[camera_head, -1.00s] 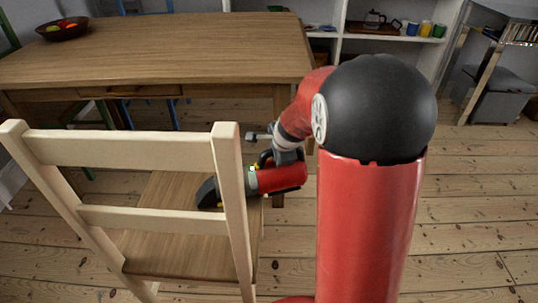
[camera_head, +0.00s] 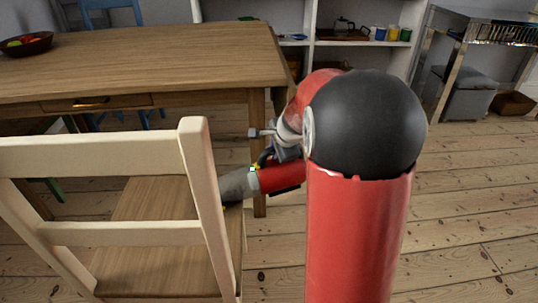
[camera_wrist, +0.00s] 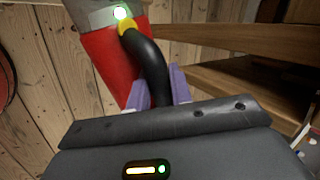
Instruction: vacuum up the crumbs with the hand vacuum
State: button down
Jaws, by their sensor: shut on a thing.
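The hand vacuum has a red body (camera_head: 279,177) and a grey nozzle (camera_head: 236,185) pointing left over the right side of the wooden chair's seat (camera_head: 150,212). My gripper (camera_wrist: 160,88) is shut on the vacuum's black handle (camera_wrist: 150,60), with a purple finger on each side. The red body also shows in the wrist view (camera_wrist: 108,58), beside a lit green light. I cannot make out any crumbs; the chair's back post and the vacuum hide part of the seat. Whether the nozzle touches the seat is unclear.
The chair's pale back (camera_head: 90,157) stands between the head camera and the seat. A wooden table (camera_head: 150,62) with a fruit bowl (camera_head: 26,44) is behind. White shelves (camera_head: 365,62) and a metal-legged table (camera_head: 485,32) stand farther back.

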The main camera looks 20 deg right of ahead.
jog(key=shift+d+b, duration=1.1)
jog(key=shift+d, duration=2.2)
jog(key=shift+s+a+r+b, duration=0.1)
jog(key=shift+s+b, duration=0.25)
jog(key=shift+s, duration=0.9)
jog(key=shift+s+a+b, duration=0.1)
jog(key=shift+s+b, duration=0.25)
jog(key=shift+s, duration=0.85)
jog(key=shift+w+a+p, duration=0.15)
jog(key=shift+a+p, duration=1.4)
jog(key=shift+a, duration=2)
jog(key=shift+a+p, duration=2.8)
jog(key=shift+a, duration=3.35)
jog(key=shift+d+r, duration=0.15)
jog(key=shift+r, duration=2.8)
